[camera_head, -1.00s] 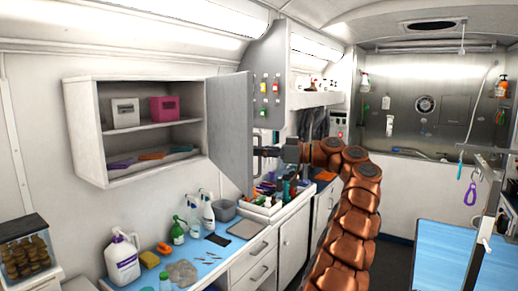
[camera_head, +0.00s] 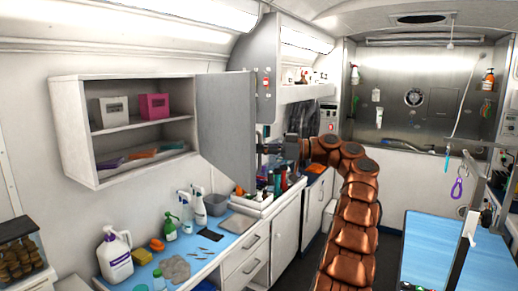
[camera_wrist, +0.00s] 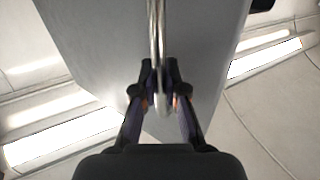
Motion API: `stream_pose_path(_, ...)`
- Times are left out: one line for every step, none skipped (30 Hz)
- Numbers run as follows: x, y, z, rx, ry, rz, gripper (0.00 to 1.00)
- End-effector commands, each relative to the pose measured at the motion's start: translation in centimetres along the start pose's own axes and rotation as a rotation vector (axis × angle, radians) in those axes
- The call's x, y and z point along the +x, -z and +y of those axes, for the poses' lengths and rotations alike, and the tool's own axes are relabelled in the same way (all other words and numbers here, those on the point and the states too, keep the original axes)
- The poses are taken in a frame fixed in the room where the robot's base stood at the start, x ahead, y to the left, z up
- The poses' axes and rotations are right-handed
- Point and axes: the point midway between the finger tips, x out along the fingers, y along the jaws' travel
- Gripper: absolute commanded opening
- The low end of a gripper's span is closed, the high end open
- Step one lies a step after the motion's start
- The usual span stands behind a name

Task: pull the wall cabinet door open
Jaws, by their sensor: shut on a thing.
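The white wall cabinet (camera_head: 72,130) hangs on the left wall, with its front open and its shelves showing. Its grey door (camera_head: 226,115) is hinged at the cabinet's right side and stands swung out, well away from the opening. My gripper (camera_head: 265,149) is at the door's far, free edge. In the wrist view, the door panel (camera_wrist: 205,50) fills the upper middle, and the shiny bar handle (camera_wrist: 156,30) runs down between my fingers. My gripper (camera_wrist: 160,88) is shut around this handle. In the head view the handle is mostly hidden by the door edge and gripper.
Inside the cabinet are a pink box (camera_head: 154,106), a white box (camera_head: 112,111) and several coloured items. Below, the counter holds a white jug (camera_head: 115,256), spray bottles (camera_head: 170,228) and a grey bin (camera_head: 216,204). A blue-topped table (camera_head: 432,250) stands at the right.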

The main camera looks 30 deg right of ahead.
Motion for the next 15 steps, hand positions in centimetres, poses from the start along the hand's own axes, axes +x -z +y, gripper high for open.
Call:
stream_pose_path(-0.17,0.01,-0.01,0.000,0.001,0.001,0.00)
stream_pose_path(-0.16,0.01,-0.01,0.000,0.001,0.001,0.00)
stream_pose_path(-0.14,0.00,-0.01,0.000,0.002,0.001,0.00)
stream_pose_path(-0.13,0.00,-0.01,0.000,0.002,0.001,0.00)
stream_pose_path(-0.12,0.00,-0.01,0.000,0.002,0.001,0.00)
stream_pose_path(-0.12,0.00,-0.01,0.000,0.003,0.001,0.00)
stream_pose_path(-0.12,0.00,-0.01,0.000,0.003,0.001,0.00)
stream_pose_path(-0.12,0.00,-0.01,0.000,0.003,0.001,0.00)
stream_pose_path(-0.12,0.00,-0.01,0.000,0.002,0.002,0.00)
stream_pose_path(-0.12,0.00,-0.01,0.000,0.002,0.002,0.00)
stream_pose_path(-0.13,0.01,-0.01,0.000,0.002,0.002,0.00)
stream_pose_path(-0.12,0.01,-0.01,0.000,0.002,0.002,0.00)
stream_pose_path(-0.12,0.01,-0.01,0.000,0.002,0.002,0.00)
stream_pose_path(-0.12,0.01,-0.01,0.000,0.002,0.002,0.00)
stream_pose_path(-0.13,0.00,-0.01,0.000,0.002,0.002,0.15)
